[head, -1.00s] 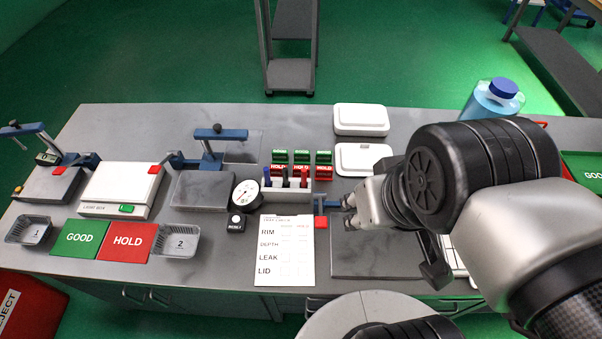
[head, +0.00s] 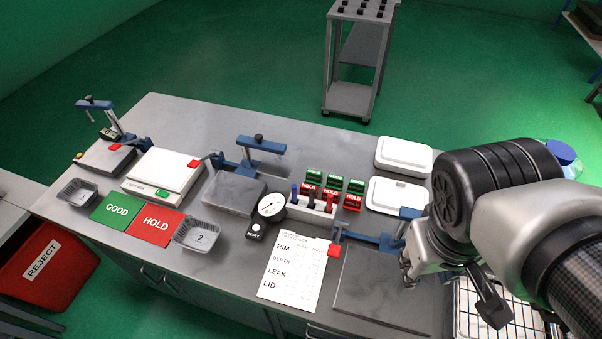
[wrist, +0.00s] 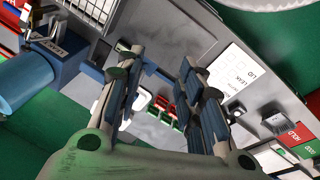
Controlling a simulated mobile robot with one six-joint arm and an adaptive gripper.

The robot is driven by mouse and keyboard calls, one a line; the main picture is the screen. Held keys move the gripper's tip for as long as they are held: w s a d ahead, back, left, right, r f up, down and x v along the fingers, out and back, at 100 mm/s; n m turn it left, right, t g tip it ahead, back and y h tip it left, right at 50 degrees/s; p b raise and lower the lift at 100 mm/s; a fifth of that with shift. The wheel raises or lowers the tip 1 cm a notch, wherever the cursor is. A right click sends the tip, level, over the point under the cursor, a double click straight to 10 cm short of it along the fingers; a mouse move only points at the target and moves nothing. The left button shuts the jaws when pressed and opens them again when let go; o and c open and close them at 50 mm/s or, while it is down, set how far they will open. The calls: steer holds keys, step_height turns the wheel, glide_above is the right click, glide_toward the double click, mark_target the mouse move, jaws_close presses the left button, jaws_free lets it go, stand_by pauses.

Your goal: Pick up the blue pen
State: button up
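The blue pen (head: 294,191) stands upright at the left end of a small pale pen holder (head: 306,211) in the head view, beside a black pen and a red one. My gripper (head: 407,268) is to the right of the holder, over the right part of the bench, and apart from the pen. In the wrist view the two fingers of my gripper (wrist: 158,68) are spread with nothing between them. I cannot make out the blue pen in the wrist view.
Green and red label blocks (head: 333,184) stand behind the holder. A dial gauge (head: 271,206) is to its left and a paper sheet (head: 295,272) in front. A blue-armed fixture (head: 375,239) lies between the holder and my gripper. White lidded boxes (head: 403,156) are behind.

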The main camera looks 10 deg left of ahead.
steer(key=w+a+f+n+t+h+p, duration=0.1)
steer(key=w+a+f+n+t+h, duration=0.1)
steer(key=w+a+f+n+h, duration=0.45)
steer(key=w+a+f+n+t+h+p, duration=0.1)
steer(key=w+a+n+t+h, duration=0.1)
steer(key=w+n+h, duration=0.5)
steer(key=s+a+f+n+t+y+p, duration=0.1)
steer(key=s+a+f+n+t+y, duration=0.1)
steer(key=a+f+n+t+y, duration=0.6)
steer(key=s+a+f+n+t+y+p, duration=0.1)
steer(key=a+f+n+t+y, duration=0.35)
steer(key=a+f+n, duration=0.45)
steer(key=n+b, duration=0.1)
steer(key=b, duration=0.1)
glide_toward(293, 194)
steer(key=shift+g, duration=0.35)
steer(key=w, duration=0.1)
steer(key=w+d, duration=0.1)
steer(key=w, duration=0.1)
steer(key=w+r, duration=0.1)
steer(key=w, duration=0.1)
steer(key=shift+w+d, duration=0.2)
steer(key=shift+w+d+f+b, duration=0.1)
steer(key=shift+w+b, duration=0.05)
steer(key=shift+w, duration=1.2)
steer(key=shift+w+d+b, duration=0.1)
steer(key=shift+w+b, duration=0.05)
steer(key=shift+w, duration=1.25)
steer(key=shift+c, duration=0.6)
